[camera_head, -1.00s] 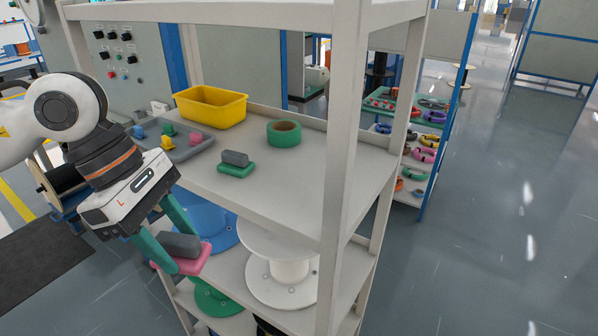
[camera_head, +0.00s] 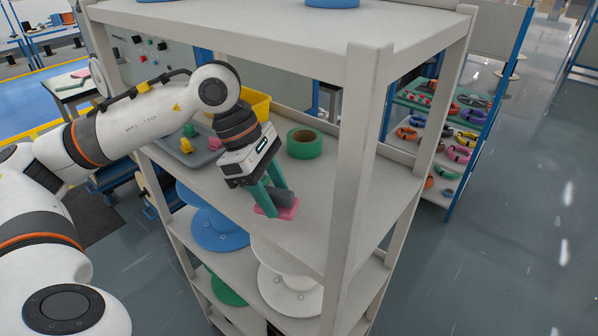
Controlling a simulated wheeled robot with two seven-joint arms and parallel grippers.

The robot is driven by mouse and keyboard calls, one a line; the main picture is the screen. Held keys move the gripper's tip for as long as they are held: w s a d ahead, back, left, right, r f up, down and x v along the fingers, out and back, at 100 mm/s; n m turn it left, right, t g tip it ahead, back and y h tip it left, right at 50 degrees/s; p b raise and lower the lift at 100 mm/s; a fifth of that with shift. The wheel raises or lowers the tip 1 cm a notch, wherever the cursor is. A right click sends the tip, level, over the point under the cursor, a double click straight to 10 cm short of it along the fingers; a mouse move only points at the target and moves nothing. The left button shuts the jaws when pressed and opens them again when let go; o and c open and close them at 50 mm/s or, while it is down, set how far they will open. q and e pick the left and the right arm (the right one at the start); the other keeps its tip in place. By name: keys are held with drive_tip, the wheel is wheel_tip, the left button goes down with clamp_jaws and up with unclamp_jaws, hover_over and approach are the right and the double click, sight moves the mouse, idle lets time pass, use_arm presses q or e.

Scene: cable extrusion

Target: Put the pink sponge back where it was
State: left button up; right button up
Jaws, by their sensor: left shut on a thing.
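The pink sponge (camera_head: 290,212) has a dark grey grip block (camera_head: 284,196) on top. My left gripper (camera_head: 276,201) is shut on it, with its green fingers around the grip block. The sponge is at the front part of the shelf board (camera_head: 320,205), low over it or on it; I cannot tell if it touches. The green sponge seen earlier on this board does not show now, and my left gripper and arm cover part of the board. My right gripper is not in view.
A green tape roll (camera_head: 304,143) sits behind the sponge. A yellow bin (camera_head: 257,104) and a grey tray (camera_head: 203,157) with small coloured pieces are partly behind my arm. A shelf post (camera_head: 361,150) stands to the right. Blue (camera_head: 217,232) and white (camera_head: 290,284) spools are below.

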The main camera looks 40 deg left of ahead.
use_arm(q)
drive_tip(key=p, duration=0.2)
hover_over(306, 204)
drive_tip(key=s+a, duration=0.1)
drive_tip(key=shift+s+a+r, duration=0.1)
drive_tip(key=shift+a+r, duration=0.1)
drive_tip(key=shift+w, duration=0.3)
drive_tip(key=shift+w+f+p, duration=0.1)
drive_tip(key=shift+f+p, duration=0.15)
drive_tip(key=shift+p, duration=0.05)
wheel_tip(306, 204, down, 3)
drive_tip(key=shift+p, duration=0.9)
drive_tip(key=shift+f, duration=0.3)
drive_tip(key=o, duration=0.9)
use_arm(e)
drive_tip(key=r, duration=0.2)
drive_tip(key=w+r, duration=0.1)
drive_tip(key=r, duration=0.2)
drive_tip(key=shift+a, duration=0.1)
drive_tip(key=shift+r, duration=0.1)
